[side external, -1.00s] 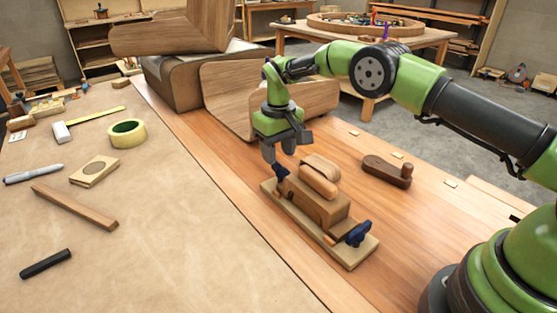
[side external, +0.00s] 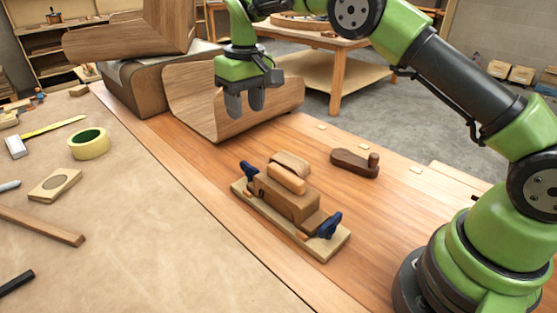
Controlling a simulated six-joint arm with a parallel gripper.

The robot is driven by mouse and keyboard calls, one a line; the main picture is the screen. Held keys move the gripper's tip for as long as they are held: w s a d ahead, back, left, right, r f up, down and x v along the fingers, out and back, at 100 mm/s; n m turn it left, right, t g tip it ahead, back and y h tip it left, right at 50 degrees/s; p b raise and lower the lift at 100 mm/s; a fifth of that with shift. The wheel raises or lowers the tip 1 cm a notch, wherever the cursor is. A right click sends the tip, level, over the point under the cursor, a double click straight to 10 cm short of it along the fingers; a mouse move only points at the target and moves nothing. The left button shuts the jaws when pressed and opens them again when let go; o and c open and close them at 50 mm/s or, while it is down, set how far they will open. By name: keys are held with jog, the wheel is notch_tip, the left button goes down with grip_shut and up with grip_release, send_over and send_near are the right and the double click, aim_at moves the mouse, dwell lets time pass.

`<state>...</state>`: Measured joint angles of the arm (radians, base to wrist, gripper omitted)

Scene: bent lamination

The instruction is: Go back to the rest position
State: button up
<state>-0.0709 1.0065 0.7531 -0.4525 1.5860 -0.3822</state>
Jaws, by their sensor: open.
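My gripper (side external: 245,101) is open and empty, with its two grey fingers pointing down. It is raised above the bench, in front of a curved wooden panel (side external: 205,98). The wooden clamping form (side external: 288,200) sits below it and nearer the camera, on a pale base board (side external: 330,246). Blue clamp handles (side external: 328,226) stand at both ends of the form. A rounded wooden piece (side external: 287,180) lies on top of the form. My gripper is clear of the form and touches nothing that I can see.
A dark wooden plane (side external: 352,164) lies to the right of the form. Large bent wood pieces (side external: 150,78) stand at the back left. Yellow tape (side external: 88,144), a pale block (side external: 56,185) and a wooden strip (side external: 40,226) lie on the left. Bench around the form is mostly clear.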

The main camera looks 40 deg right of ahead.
jog(key=s+r+m+t+y, duration=0.1)
jog(key=s+r+m+t, duration=0.15)
jog(key=s+r, duration=1.2)
jog(key=s+f+m+t, duration=0.1)
jog(key=s+t, duration=0.3)
jog(key=s, duration=1.1)
jog(key=shift+s+d+f+y, duration=0.15)
jog(key=shift+d+f+y, duration=0.25)
jog(key=shift+f, duration=0.15)
